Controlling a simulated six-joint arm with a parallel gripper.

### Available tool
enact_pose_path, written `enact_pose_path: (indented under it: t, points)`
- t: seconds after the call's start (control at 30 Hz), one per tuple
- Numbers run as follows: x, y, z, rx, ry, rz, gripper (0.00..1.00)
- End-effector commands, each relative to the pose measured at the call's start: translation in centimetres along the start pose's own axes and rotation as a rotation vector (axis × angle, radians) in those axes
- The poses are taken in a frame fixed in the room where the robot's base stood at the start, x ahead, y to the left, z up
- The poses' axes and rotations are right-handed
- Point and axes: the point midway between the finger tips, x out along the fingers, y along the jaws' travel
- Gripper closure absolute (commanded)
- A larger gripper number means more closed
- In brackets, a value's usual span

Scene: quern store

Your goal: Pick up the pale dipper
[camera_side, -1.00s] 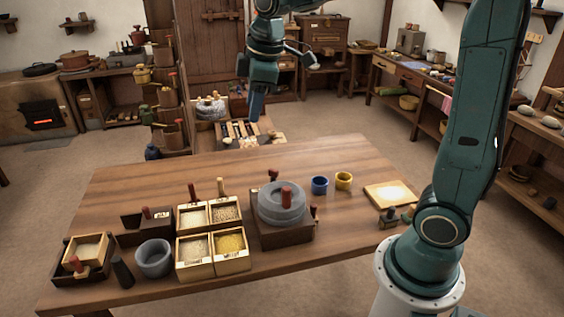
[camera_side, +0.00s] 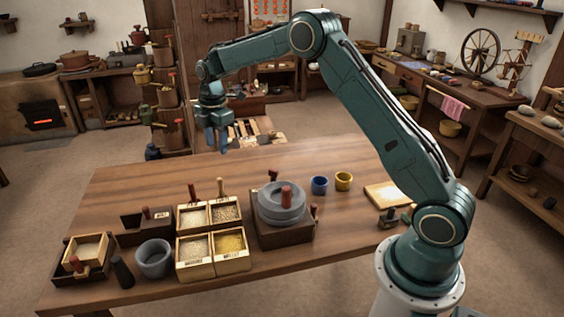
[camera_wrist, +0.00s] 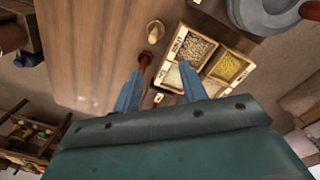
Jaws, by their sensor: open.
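The pale dipper shows as an upright pale handle (camera_side: 221,187) in the back right grain box (camera_side: 235,218); its lower end is hidden in the grain. In the wrist view the pale handle (camera_wrist: 155,31) rises beyond the fingertips. My gripper (camera_side: 217,146) hangs open and empty, fingers down, above and behind the grain boxes. In the wrist view my gripper (camera_wrist: 160,75) has its fingers apart, with the handle outside the gap.
A red-handled tool (camera_side: 192,192) stands in the back left box, close beside the pale one. The stone quern (camera_side: 282,208) is just right of the boxes. A grey mortar (camera_side: 154,258) stands to the left. The back of the table (camera_side: 160,185) is bare.

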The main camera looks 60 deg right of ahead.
Motion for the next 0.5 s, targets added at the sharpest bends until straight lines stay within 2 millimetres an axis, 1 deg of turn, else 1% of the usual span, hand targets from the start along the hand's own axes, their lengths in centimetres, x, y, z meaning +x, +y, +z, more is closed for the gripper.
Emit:
enact_pose_path:
  t: [0.03, 0.2, 0.3, 0.5]
  points:
    - [1.4, 0.5, 0.3, -0.028, 0.0, -0.013, 0.57]
    - [4.5, 1.6, 0.8, -0.114, 0.002, -0.038, 0.57]
    - [5.6, 1.9, 1.0, -0.143, 0.003, -0.046, 0.57]
    - [6.2, 2.1, 1.1, -0.161, 0.004, -0.05, 0.57]
